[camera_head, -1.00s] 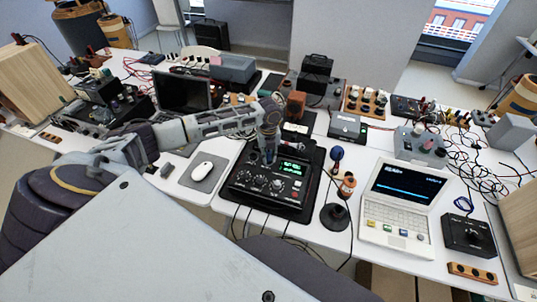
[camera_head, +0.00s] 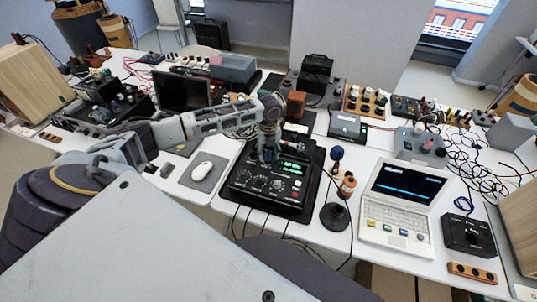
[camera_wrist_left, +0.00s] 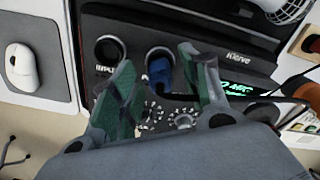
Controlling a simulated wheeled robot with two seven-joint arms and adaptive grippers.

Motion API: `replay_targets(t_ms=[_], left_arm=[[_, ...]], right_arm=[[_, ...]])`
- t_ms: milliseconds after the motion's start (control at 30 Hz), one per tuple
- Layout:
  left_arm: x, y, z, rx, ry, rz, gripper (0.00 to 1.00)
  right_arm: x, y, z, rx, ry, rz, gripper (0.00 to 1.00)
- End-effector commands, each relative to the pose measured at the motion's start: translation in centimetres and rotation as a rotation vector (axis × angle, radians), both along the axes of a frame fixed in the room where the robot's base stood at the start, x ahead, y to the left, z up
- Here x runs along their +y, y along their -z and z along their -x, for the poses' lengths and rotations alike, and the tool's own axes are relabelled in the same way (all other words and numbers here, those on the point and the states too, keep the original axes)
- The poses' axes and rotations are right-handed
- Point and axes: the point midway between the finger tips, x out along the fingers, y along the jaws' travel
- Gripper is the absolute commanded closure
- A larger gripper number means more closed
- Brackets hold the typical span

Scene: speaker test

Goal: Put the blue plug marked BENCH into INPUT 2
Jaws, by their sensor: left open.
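The black input box (camera_head: 262,197) with a lit green display stands on the table in the middle of the head view. In the left wrist view, a blue plug (camera_wrist_left: 160,74) sits within the right of two round sockets, in its ring; how deep it sits I cannot tell. The left socket (camera_wrist_left: 108,49), beside a partly hidden INPUT label, looks empty. My left gripper (camera_wrist_left: 157,62) is open, with one finger on each side of the blue plug; it also shows over the back of the box in the head view (camera_head: 267,155). The BENCH mark is not readable. My right gripper is not in view.
A white mouse (camera_head: 202,170) on a grey pad lies left of the box. A microphone on a round stand (camera_head: 335,216) and a white laptop (camera_head: 398,215) stand to the right. Loose cables (camera_head: 482,160) cover the far right.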

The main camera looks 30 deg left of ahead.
Motion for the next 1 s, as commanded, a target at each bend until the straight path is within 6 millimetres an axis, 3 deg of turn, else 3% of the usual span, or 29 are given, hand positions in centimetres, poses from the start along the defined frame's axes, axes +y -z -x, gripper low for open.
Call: replay_targets(t_ms=[600, 1000], left_arm=[[-0.1, -8.6, -0.1, -0.003, 0.001, 0.000, 0.54], [-0.1, -10.5, 0.0, 0.000, 0.001, 0.000, 0.54]], right_arm=[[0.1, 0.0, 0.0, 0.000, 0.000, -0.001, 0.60], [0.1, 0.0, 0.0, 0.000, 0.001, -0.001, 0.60]])
